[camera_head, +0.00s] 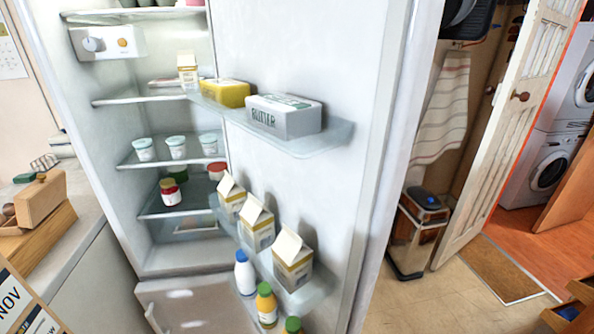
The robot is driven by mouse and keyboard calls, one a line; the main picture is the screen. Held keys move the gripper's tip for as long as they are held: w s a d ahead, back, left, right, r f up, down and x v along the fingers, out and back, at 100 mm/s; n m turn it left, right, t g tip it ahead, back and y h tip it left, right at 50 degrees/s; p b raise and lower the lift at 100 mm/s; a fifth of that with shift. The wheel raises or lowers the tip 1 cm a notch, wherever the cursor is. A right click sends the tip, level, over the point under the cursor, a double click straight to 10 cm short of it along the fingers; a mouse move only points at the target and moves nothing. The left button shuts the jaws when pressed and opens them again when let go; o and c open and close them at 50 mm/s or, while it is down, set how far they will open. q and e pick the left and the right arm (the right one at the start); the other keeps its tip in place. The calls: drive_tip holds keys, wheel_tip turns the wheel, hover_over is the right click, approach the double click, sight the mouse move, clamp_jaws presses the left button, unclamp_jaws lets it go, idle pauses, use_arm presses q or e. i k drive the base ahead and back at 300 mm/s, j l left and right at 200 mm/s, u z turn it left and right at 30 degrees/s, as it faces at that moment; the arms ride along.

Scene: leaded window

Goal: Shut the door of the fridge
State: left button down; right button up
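The fridge (176,256) stands open in the left half of the head view, its shelves holding cups, jars and cartons. Its white door (345,95) is swung wide toward me and to the right, with its inner side facing me. Neither of my grippers is in view.
A counter (88,225) with a wooden box (40,198) is left of the fridge. Right of the fridge door are a bin (418,232), an open panelled door (492,130) and a doormat (502,270). Tiled floor (425,300) shows clear at the lower right.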

sight(368, 64)
drive_tip(key=i+l+u, duration=0.2)
drive_tip(key=l+u, duration=0.3)
drive_tip(key=i+l+u, duration=0.1)
drive_tip(key=l+u, duration=0.35)
drive_tip(key=l, duration=0.2)
drive_tip(key=l+u, duration=0.5)
drive_tip(key=k+l+u, duration=0.15)
drive_tip(key=l+u, duration=0.3)
drive_tip(key=l, duration=0.25)
